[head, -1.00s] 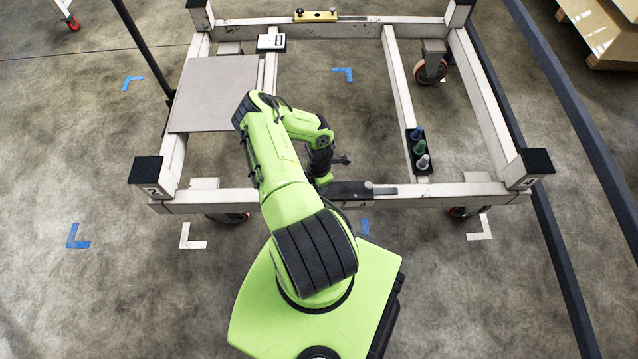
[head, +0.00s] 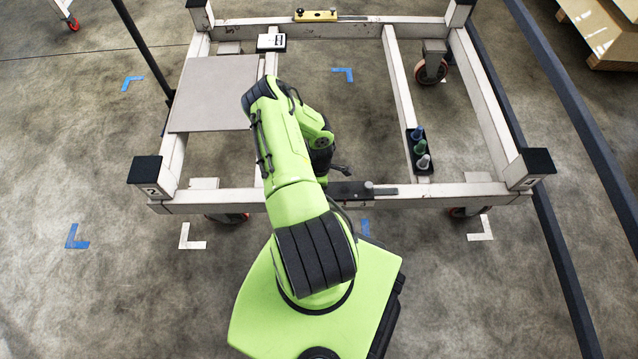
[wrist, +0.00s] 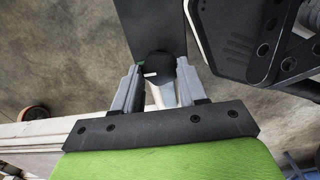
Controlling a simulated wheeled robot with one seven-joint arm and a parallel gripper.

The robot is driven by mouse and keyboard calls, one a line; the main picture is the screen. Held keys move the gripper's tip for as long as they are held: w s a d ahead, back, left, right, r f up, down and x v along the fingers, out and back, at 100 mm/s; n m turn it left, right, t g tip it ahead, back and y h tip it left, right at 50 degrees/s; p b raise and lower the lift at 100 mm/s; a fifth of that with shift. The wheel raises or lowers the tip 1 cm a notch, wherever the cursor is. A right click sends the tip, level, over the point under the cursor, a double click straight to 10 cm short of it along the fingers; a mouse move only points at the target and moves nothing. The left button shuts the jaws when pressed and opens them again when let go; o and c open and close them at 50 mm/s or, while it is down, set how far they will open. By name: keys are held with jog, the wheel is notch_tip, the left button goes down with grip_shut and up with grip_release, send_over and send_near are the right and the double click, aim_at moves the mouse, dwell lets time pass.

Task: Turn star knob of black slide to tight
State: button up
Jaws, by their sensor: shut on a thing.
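The black slide (head: 347,188) lies on the front beam of the trolley, with a grey peg at its right end and a bar reaching right. In the wrist view its flat black plate (wrist: 150,25) runs up from between my fingers. The dark round star knob (wrist: 157,64), with a small white mark, sits between the fingertips of my gripper (wrist: 160,68). My gripper is shut on the knob, one finger on each side. The knob's outline is partly in shadow, so its exact angle is hard to tell. In the head view my arm hides the knob and the fingers.
The trolley frame (head: 430,197) is pale with black corner caps. A grey panel (head: 215,92) covers its left part. A yellow slide (head: 316,16) is on the back beam.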

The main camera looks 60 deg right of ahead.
jog(key=o, duration=1.1)
jog(key=shift+c, duration=0.2)
notch_tip(320, 180, up, 16)
jog(key=p, duration=0.5)
jog(key=shift+f, duration=0.15)
